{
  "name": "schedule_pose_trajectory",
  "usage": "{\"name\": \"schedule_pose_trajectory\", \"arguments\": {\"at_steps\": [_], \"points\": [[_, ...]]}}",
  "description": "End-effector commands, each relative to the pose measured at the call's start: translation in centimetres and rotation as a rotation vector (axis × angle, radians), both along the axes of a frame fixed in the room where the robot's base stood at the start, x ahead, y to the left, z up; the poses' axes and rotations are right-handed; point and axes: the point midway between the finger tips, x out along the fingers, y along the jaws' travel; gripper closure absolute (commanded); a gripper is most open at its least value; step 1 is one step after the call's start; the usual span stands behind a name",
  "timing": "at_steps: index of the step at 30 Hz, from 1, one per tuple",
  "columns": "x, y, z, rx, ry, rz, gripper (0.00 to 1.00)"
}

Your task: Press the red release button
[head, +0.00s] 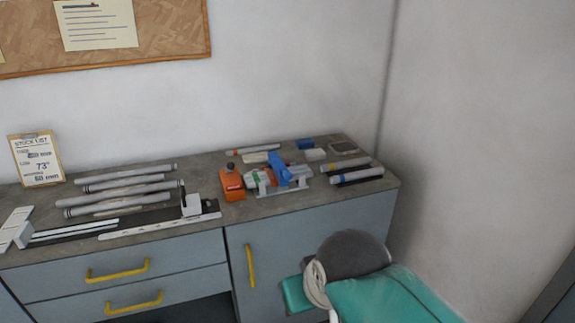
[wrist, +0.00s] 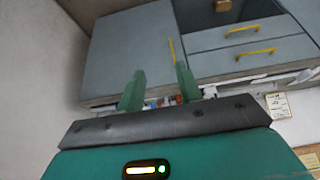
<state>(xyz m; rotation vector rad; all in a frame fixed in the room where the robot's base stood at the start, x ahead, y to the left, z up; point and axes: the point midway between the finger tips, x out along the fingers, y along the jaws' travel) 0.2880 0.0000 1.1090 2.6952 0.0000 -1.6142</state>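The jig (head: 287,187) sits on the right part of the bench, a grey metal fixture with a blue block (head: 280,170) on top. A small green spot and reddish spots show at its left side; I cannot surely tell which is the red release button. In the wrist view small red and blue bits (wrist: 180,99) show at the bench edge, partly hidden behind my gripper. My gripper (wrist: 160,73) has its two green fingers spread apart with nothing between them. It is away from the jig, in front of the bench.
An orange box (head: 232,184) with a dark knob stands just left of the jig. Several grey tubes (head: 120,188) lie on the left of the bench (head: 210,210), others right of the jig. Cabinet fronts with yellow handles (head: 250,266) are below. A wall closes the right side.

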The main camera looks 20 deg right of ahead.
Motion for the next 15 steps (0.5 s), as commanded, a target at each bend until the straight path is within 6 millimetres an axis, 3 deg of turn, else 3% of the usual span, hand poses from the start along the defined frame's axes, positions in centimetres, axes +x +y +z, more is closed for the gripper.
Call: {"name": "schedule_pose_trajectory", "arguments": {"at_steps": [1, 5, 15], "points": [[0.0, 0.0, 0.0, 0.0, 0.0, 0.0, 0.75], [0.0, 0.0, 0.0, 0.0, 0.0, 0.0, 1.0], [0.0, 0.0, 0.0, 0.0, 0.0, 0.0, 1.0]]}}
